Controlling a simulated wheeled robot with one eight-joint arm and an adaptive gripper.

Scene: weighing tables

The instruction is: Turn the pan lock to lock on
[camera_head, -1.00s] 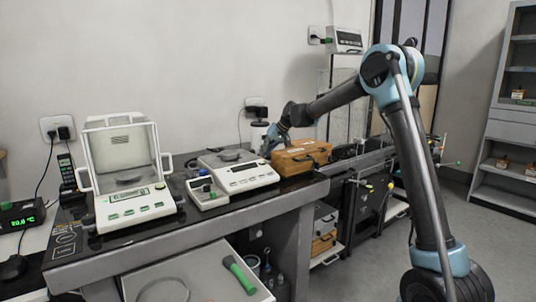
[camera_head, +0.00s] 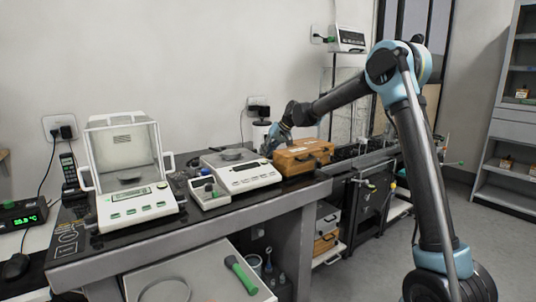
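A white balance with a glass draft shield (camera_head: 128,206) stands at the left of the dark bench. A second, low white balance with a round pan (camera_head: 243,177) stands to its right. A small white unit with dark and green parts (camera_head: 208,192) sits in front of that low balance. I cannot make out a pan lock on any of them. My gripper (camera_head: 270,141) points down beside the wooden box, behind and right of the low balance. Its fingers are small and partly hidden, so I cannot tell whether they are open or shut.
A wooden box (camera_head: 302,160) stands right of the low balance. Open floor lies to the right.

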